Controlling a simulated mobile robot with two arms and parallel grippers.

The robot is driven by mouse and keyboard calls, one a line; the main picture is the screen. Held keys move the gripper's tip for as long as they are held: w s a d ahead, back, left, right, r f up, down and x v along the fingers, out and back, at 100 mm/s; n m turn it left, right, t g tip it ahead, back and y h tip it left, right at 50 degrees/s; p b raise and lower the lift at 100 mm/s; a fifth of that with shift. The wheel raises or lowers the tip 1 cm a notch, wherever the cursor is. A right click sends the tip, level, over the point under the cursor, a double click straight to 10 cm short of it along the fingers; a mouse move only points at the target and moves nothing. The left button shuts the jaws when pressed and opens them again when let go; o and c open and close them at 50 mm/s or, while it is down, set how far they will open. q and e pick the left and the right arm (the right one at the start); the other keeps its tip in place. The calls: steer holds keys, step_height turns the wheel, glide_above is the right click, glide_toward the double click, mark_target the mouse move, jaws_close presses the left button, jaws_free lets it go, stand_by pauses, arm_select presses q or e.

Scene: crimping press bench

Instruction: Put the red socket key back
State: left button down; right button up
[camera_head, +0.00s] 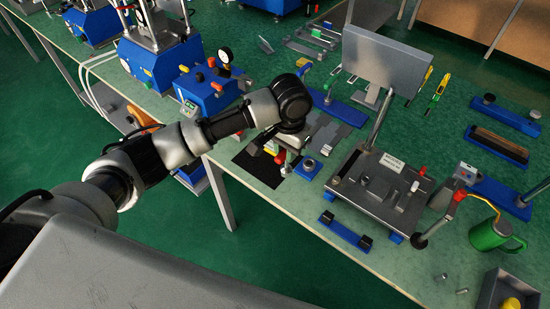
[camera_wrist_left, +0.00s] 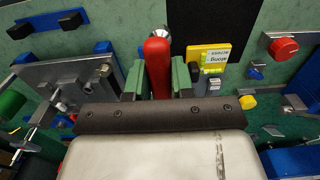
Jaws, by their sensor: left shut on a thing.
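The key's metal end (camera_wrist_left: 157,36) points away from the camera, beyond the pads. In the head view only a little red of the key (camera_head: 280,158) shows under the wrist. I cannot tell whether the key touches the bench. My right gripper is in neither view.
A yellow labelled block (camera_wrist_left: 212,55) stands close beside the gripper. The black mat (camera_head: 250,170) lies at the bench edge. A grey press plate (camera_head: 385,192) and a blue bar (camera_head: 345,233) are to the right. A blue control box (camera_head: 208,92) stands behind the arm.

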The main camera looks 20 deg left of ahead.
arm_select(q)
steer(key=a+f, duration=0.3)
steer(key=f, duration=0.3)
steer(key=shift+w+p, duration=0.3)
steer(key=shift+w, duration=0.15)
steer(key=c, duration=1)
jaws_free()
steer(key=shift+f, duration=0.15)
steer(key=shift+o, duration=0.2)
step_height(320, 180, up, 12)
